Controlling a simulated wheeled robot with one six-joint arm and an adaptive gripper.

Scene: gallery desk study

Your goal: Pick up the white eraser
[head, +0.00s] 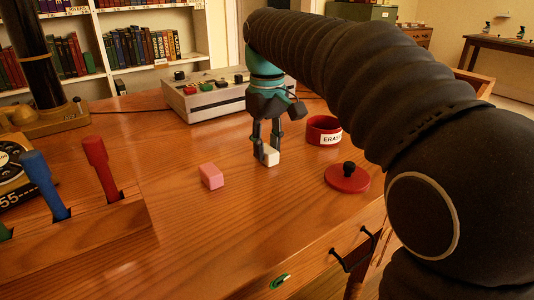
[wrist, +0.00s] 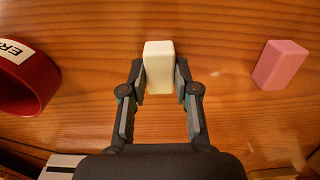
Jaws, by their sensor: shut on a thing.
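The white eraser (head: 269,156) is a small pale block at the middle of the wooden desk in the head view. It also shows in the wrist view (wrist: 159,68), between the two fingers. My gripper (head: 266,153) points down at it and is shut on it, a finger on each side. In the wrist view my gripper (wrist: 159,82) covers part of the eraser's long sides. I cannot tell whether the eraser touches the desk or is just above it.
A pink eraser (head: 211,176) lies to the left. A red labelled container (head: 323,131) and a red lid with black knob (head: 347,178) are at right. A grey control box (head: 212,98) stands behind. A wooden holder (head: 122,213) with coloured handles is at left.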

